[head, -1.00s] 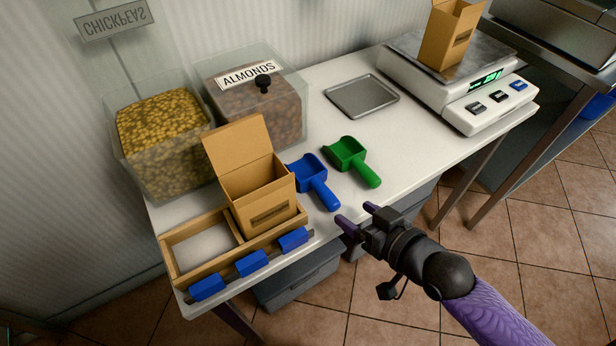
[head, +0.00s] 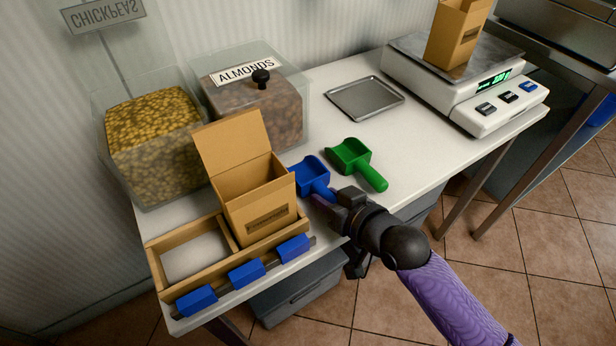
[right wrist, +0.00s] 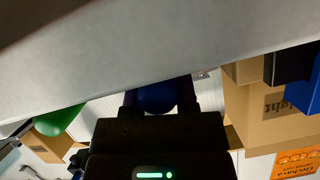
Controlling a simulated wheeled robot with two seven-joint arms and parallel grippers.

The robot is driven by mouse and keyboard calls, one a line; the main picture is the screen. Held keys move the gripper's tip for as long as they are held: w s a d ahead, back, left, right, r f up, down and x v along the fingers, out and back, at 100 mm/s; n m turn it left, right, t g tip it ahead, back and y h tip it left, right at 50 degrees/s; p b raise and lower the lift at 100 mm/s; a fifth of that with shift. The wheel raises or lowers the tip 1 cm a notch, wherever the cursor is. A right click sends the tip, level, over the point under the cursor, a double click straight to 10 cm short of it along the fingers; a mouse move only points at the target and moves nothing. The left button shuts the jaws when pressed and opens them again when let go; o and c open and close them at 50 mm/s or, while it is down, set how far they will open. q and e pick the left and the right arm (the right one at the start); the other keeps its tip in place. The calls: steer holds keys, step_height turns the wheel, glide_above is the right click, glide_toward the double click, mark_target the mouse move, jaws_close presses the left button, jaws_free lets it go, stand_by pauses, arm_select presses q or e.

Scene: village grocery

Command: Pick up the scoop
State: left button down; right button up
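The blue scoop (head: 311,174) lies on the white table, bowl toward the back, handle toward the front edge. The green scoop (head: 352,160) lies just to its right. My right gripper (head: 326,203) is at the blue scoop's handle and hides much of it. In the right wrist view, the rounded end of the blue handle (right wrist: 157,97) sits between the two fingers of my right gripper (right wrist: 159,98). The fingers are apart, one on each side; I cannot tell whether they touch the handle. My left gripper is not in view.
An open cardboard box (head: 262,208) stands in a wooden tray (head: 160,270) left of the blue scoop. Bins of chickpeas (head: 155,135) and almonds (head: 255,115) stand behind. A metal tray (head: 365,97) and a scale (head: 460,90) bearing another box are farther right.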

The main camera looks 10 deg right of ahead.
jaws_close()
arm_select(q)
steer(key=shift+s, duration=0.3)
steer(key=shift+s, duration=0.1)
